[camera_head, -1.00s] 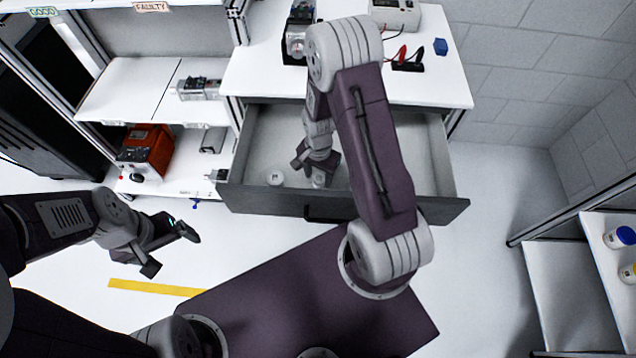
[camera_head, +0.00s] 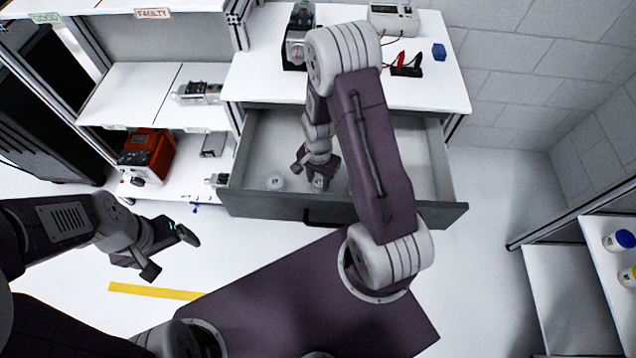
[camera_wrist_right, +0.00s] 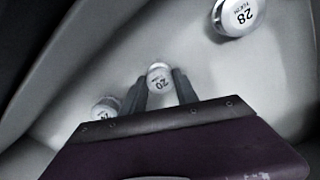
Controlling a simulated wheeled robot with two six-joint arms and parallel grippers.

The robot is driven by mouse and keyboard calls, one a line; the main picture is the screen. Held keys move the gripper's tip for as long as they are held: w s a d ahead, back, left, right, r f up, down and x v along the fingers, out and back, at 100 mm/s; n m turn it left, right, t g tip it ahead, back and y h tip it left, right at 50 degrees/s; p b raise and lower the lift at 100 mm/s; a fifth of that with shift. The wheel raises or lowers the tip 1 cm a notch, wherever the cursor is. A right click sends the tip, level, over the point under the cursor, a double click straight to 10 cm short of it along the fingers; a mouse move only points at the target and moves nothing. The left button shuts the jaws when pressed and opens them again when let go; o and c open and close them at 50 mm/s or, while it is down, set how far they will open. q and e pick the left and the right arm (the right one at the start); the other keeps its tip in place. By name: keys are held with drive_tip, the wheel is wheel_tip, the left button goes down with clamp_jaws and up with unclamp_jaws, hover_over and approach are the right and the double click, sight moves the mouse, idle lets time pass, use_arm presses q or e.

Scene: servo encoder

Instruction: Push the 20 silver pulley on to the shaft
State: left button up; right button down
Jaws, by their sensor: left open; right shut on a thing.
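The silver pulley marked 20 (camera_wrist_right: 160,78) is between the two fingers of my right gripper (camera_wrist_right: 160,88) in the right wrist view. The gripper is shut on it, low inside the open drawer (camera_head: 410,205). In the head view my right gripper (camera_head: 317,172) reaches down into the drawer, and the pulley's top (camera_head: 319,182) shows small at its fingers. My left gripper (camera_head: 170,252) is open and empty over the floor in front of the shelves. A motor unit (camera_head: 298,40) stands upright on the bench top; I cannot make out its shaft clearly.
A silver pulley marked 28 (camera_wrist_right: 237,17) and another pulley (camera_wrist_right: 105,107) lie in the drawer near the gripper. The drawer's front wall (camera_head: 260,205) stands close by. Another motor (camera_head: 198,92) lies on the shelf. A power supply (camera_head: 394,17) and test leads (camera_head: 405,62) sit on the bench.

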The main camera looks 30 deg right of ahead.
sight(318, 182)
wheel_tip(318, 182, up, 7)
drive_tip(key=p, duration=0.6)
drive_tip(key=shift+f, duration=0.1)
